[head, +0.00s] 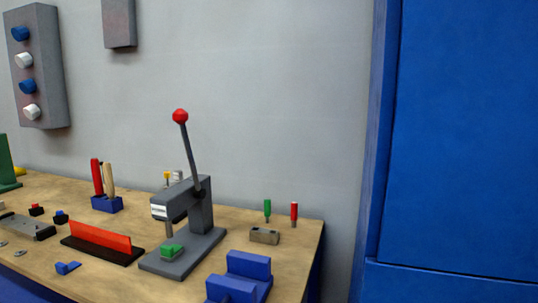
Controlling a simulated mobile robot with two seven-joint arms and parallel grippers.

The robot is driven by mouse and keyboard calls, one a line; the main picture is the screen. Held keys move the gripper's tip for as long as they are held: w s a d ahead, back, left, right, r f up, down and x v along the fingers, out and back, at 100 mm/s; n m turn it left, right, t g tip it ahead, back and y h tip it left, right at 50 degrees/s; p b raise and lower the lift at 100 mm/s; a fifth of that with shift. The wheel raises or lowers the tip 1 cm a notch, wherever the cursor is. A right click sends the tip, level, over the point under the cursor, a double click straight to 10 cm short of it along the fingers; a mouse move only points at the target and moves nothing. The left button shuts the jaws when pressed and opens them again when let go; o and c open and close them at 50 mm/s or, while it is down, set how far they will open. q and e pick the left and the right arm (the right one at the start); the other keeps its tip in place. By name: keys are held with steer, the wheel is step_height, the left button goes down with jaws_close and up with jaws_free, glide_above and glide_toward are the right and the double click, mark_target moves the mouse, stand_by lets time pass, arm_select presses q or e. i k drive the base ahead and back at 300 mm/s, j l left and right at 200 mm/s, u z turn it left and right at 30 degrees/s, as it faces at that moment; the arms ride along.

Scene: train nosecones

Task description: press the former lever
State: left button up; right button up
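The former (203,208) is a grey press on a flat grey base, standing on the wooden bench. Its lever (190,157) rises from the pivot on the upper body, nearly upright and leaning slightly left. A red ball knob (180,116) tops the lever. A small green piece (171,252) sits on the press base below the head. Neither of my grippers shows in the head view, and nothing touches the lever.
On the wooden bench (110,220), a red bar on a black base (100,242) lies left of the press. A blue block (240,277) stands in front right. A small grey block (264,236) and red and green upright tools are to the right. A large blue panel (460,140) fills the right side.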

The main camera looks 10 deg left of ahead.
mark_target(180, 116)
steer(key=j+z, duration=0.15)
steer(key=z, duration=0.55)
steer(key=k+j+z, duration=0.4)
steer(key=j+z, duration=0.25)
steer(key=k+j+z, duration=0.3)
steer(key=k, duration=0.3)
steer(key=k+j, duration=0.3)
steer(key=k, duration=0.15)
steer(key=k+j+z, duration=0.1)
steer(key=k+j, duration=0.45)
steer(key=k, duration=0.3)
